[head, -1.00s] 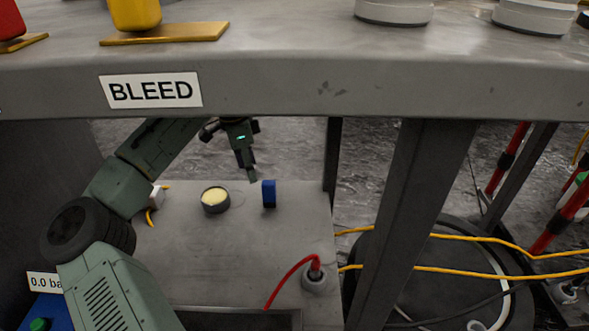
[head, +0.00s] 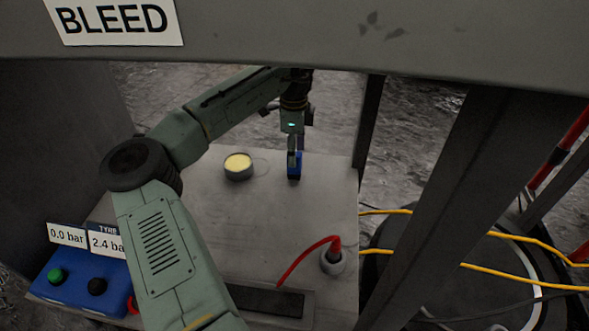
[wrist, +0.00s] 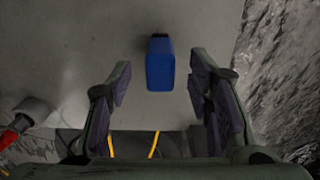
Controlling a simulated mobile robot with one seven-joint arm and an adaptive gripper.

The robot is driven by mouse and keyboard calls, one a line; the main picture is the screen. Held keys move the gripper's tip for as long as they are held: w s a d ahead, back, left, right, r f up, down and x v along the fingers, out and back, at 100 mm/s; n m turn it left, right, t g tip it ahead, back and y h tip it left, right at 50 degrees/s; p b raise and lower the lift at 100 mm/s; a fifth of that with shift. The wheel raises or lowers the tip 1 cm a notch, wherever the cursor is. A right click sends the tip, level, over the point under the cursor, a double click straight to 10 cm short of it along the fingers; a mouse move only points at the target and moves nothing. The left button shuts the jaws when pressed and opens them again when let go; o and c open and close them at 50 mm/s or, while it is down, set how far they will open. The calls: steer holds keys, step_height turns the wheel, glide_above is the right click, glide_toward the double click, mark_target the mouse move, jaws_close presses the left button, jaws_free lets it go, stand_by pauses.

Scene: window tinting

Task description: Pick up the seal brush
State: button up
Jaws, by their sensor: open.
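A small blue block-shaped thing (head: 295,172), which I take to be the seal brush, stands on the grey shelf. In the wrist view the blue thing (wrist: 160,66) shows a dark strip along its far end; I make out no bristles. My gripper (head: 295,146) is at the top of the blue thing in the head view, partly in front of it. In the wrist view my gripper (wrist: 161,75) is open, with one finger on each side of the blue thing and a clear gap to both. I cannot tell how far down the fingers reach.
A round dark tin with pale yellow contents (head: 238,165) stands left of the blue thing. A red hose (head: 305,256) runs from a round fitting at the shelf's right side. A dark post (head: 368,120) and the upper bench edge (head: 300,45) border the space.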

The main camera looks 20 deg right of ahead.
mark_target(295, 173)
step_height(295, 173, down, 3)
steer(key=shift+r, duration=0.2)
steer(key=shift+c, duration=0.4)
jaws_close()
